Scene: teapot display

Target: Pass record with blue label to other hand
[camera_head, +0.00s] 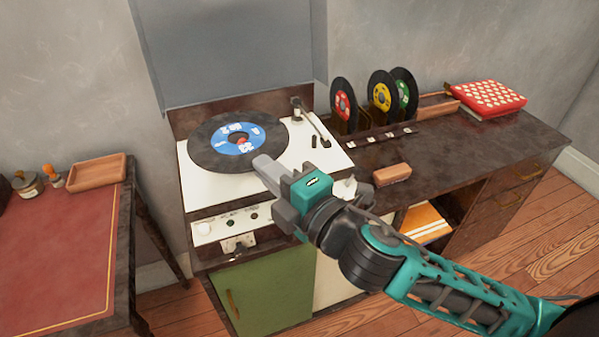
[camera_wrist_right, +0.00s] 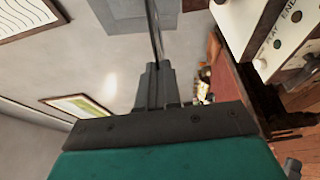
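The record with the blue label (camera_head: 222,141) is black with a red centre and lies level over the left part of the white turntable in the head view. My right gripper (camera_head: 266,166) reaches its near right edge. In the right wrist view the record (camera_wrist_right: 154,32) shows edge-on as a thin dark line running between the fingers of my right gripper (camera_wrist_right: 154,82), which are shut on its rim. I cannot tell how much gap there is under the record. My left gripper is in neither view.
The record player (camera_head: 318,157) has a tonearm (camera_head: 315,124) at its right and a raised lid (camera_head: 230,45) behind. Records with red (camera_head: 342,103), yellow (camera_head: 381,92) and green (camera_head: 404,91) labels stand upright on the dark cabinet. A red-topped desk (camera_head: 60,240) is at left.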

